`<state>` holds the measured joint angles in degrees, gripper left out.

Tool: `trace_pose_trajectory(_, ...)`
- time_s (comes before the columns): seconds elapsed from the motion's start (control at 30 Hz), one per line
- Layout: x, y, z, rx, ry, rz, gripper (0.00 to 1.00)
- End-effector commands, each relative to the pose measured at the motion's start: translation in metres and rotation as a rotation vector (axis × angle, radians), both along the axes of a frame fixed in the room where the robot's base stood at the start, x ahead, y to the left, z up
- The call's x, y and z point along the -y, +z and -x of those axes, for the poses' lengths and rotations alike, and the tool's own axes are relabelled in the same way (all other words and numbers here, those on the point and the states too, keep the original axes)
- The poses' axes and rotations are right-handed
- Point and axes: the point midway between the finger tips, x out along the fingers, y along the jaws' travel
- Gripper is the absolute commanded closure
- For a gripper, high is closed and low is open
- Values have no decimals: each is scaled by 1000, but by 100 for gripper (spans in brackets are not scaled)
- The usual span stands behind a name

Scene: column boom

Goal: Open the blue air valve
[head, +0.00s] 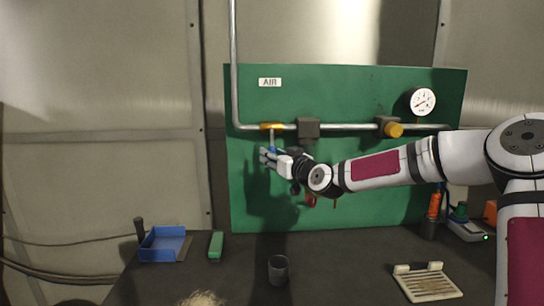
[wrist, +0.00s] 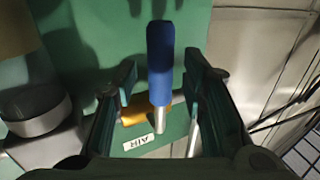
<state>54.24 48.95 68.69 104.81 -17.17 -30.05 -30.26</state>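The air valve has a brass body (head: 272,126) on the metal pipe, below the AIR label (head: 269,82). Its lever points down, crosswise to the pipe, and ends in a blue grip (head: 272,149). In the wrist view the blue grip (wrist: 160,60) stands in the middle, with the brass body (wrist: 133,112) and the label (wrist: 144,142) beyond it. My gripper (head: 267,155) is at the lever's lower end, partly covering it. In the wrist view my gripper (wrist: 159,76) is open, one finger on each side of the lever, with a visible gap on both sides.
The green panel (head: 350,90) carries the pipe, a grey block (head: 308,127), a yellow knob (head: 394,130) and a gauge (head: 423,101). A red part (head: 311,200) shows below my arm. On the bench stand a blue bin (head: 165,244), a green block (head: 216,245) and a dark cup (head: 278,270).

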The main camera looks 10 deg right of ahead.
Motion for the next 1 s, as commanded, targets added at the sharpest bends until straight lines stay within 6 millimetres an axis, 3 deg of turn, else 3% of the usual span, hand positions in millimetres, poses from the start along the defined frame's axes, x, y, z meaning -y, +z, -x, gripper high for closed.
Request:
trace_pose_trajectory(0.4, -3, 0, -9, 1, 0, 2, 62)
trace_pose_trajectory(0.43, -3, 0, -9, 1, 0, 2, 64)
trace_pose_trajectory(0.6, -3, 0, -9, 0, 0, 1, 100)
trace_pose_trajectory(1.0, -1, 1, -8, -4, 0, 28, 100)
